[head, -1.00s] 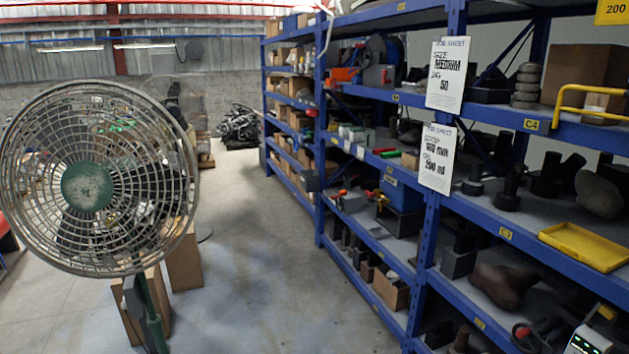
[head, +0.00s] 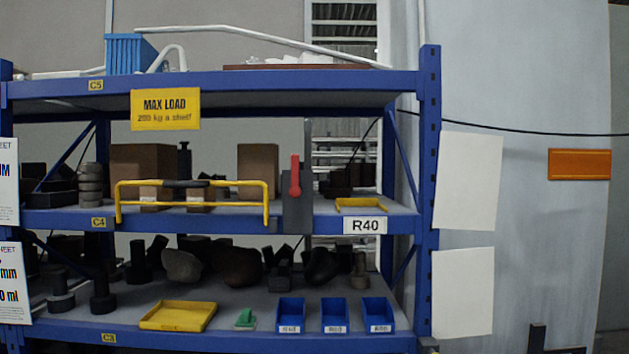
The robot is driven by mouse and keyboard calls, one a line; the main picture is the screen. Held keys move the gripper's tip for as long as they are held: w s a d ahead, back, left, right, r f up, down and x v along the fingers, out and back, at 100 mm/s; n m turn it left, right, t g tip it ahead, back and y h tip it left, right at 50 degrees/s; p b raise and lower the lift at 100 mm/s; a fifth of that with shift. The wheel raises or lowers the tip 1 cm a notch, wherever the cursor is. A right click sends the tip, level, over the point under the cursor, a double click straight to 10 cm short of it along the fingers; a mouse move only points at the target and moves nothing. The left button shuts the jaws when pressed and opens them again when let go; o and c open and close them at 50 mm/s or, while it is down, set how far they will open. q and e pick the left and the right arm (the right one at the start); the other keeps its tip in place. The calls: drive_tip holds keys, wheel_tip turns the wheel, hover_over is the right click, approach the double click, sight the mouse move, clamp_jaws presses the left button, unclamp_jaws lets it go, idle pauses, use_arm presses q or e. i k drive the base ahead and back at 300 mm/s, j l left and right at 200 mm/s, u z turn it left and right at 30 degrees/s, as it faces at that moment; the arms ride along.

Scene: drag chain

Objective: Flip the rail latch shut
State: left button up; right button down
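A yellow rail (head: 240,183) with a dark sleeve at its middle runs along the front of the middle shelf in the head view. Just right of the rail's right end, a dark upright bracket (head: 297,216) carries a red lever (head: 295,176) that points up. This looks like the rail latch; whether it touches the rail cannot be told. A white R40 label (head: 365,226) hangs on the shelf edge to its right. Neither of my grippers is in view.
Cardboard boxes stand behind the rail. A small yellow tray (head: 361,205) sits right of the latch. Blue bins (head: 334,316) and a yellow tray (head: 178,315) are on the shelf below. A blue post (head: 428,200) bounds the shelving on the right.

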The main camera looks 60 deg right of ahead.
sight(295, 191)
drive_tip(key=z, duration=1.65)
